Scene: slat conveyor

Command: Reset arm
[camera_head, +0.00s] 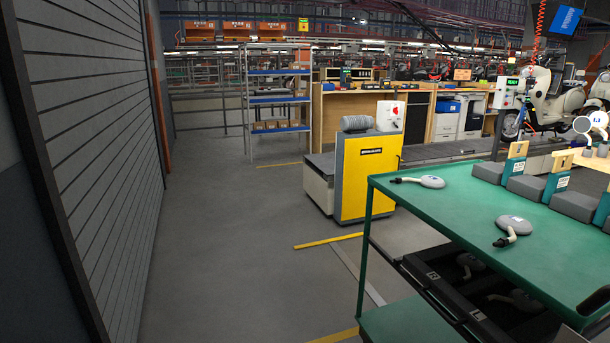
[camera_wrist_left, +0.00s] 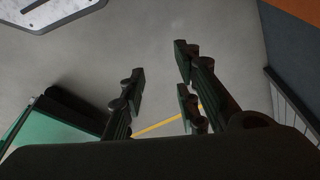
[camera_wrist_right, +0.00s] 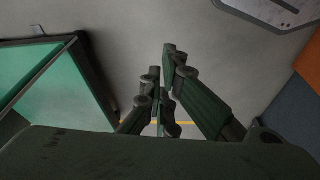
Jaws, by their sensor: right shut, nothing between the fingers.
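My left gripper (camera_wrist_left: 160,72) shows in the left wrist view with its dark fingers spread apart. It is open, with only grey floor visible between the fingers. My right gripper (camera_wrist_right: 161,64) shows in the right wrist view with its fingers close together. It is shut and holds nothing. Neither gripper is clearly seen in the head view. A green-topped trolley (camera_head: 440,210) stands at the right in the head view. Two grey mirrors, a far one (camera_head: 430,182) and a nearer one (camera_head: 515,227), lie on its top.
A yellow cabinet (camera_head: 367,185) stands behind the trolley. Grey blocks with teal and tan uprights (camera_head: 515,165) line the trolley's back right. A slatted shutter (camera_head: 95,150) walls the left. The floor (camera_head: 235,250) between shutter and trolley is clear.

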